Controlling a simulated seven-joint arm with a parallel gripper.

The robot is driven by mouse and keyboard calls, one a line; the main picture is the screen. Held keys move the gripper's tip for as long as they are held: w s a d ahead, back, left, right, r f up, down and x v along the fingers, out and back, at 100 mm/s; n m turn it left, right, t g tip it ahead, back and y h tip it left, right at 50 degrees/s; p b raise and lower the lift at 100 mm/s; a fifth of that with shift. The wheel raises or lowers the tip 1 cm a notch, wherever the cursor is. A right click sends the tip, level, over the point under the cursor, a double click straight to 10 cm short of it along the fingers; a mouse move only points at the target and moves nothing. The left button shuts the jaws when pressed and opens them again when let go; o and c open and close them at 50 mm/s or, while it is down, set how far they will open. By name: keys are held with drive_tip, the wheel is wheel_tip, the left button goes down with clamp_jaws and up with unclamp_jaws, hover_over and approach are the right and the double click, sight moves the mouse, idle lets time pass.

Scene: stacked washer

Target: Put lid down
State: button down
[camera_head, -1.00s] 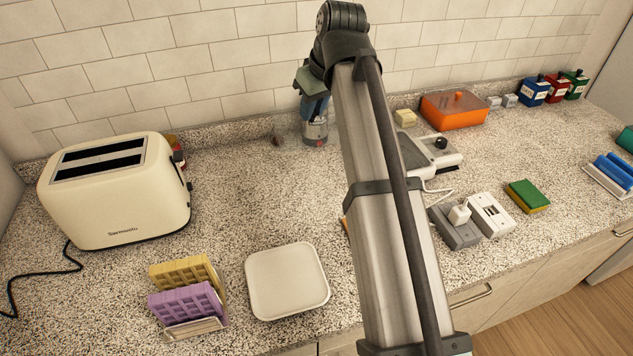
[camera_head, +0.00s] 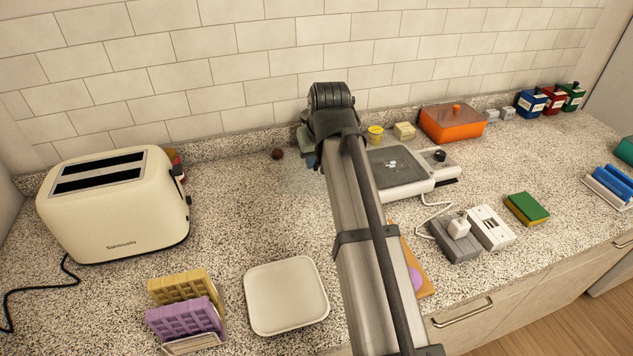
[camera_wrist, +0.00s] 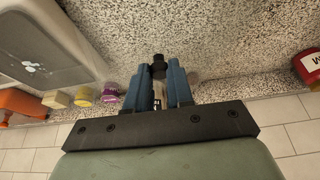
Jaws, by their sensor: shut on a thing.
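My gripper (camera_wrist: 158,90), with blue fingers, is shut on a small dark-topped thing (camera_wrist: 158,62). A pale part of it with dark marks shows between the fingers. Its full shape is hidden, so I cannot tell whether it is the lid. In the head view my gripper (camera_head: 312,158) is low over the back of the speckled counter, mostly hidden behind my arm. I cannot tell whether the held thing touches the counter. No separate lid is clearly recognisable.
A yellow-topped jar (camera_head: 375,135), a grey flat-topped device (camera_head: 395,168) and an orange box (camera_head: 452,122) stand to the right. A toaster (camera_head: 115,205) stands left. A purple jar (camera_wrist: 111,92) is close beside the fingers. Counter between toaster and gripper is mostly clear.

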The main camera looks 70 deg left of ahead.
drive_tip(key=shift+f, duration=3.7)
drive_tip(key=c, duration=1)
unclamp_jaws()
drive_tip(key=shift+f, duration=0.1)
drive_tip(key=v, duration=1.2)
